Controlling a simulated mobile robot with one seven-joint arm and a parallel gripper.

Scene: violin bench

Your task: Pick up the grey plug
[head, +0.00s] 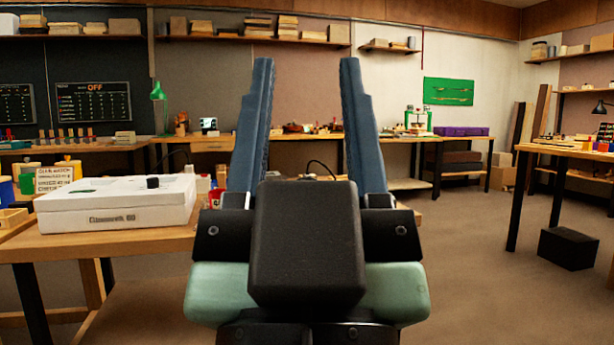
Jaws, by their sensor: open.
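My gripper (306,66) fills the middle of the head view, its two long blue fingers pointing up and set wide apart. It is open, and nothing shows held between the fingers. I cannot make out a grey plug anywhere in this view. A thin dark cable (321,164) arcs up just behind the gripper body, between the fingers; what its lower end joins is hidden. The gripper body hides part of the near bench.
A white box (118,202) with a dark knob stands on the near wooden bench (110,246) at left, with small jars beside it. A long bench with tools runs along the back wall. A black block (568,249) lies on the floor at right. The floor right of centre is clear.

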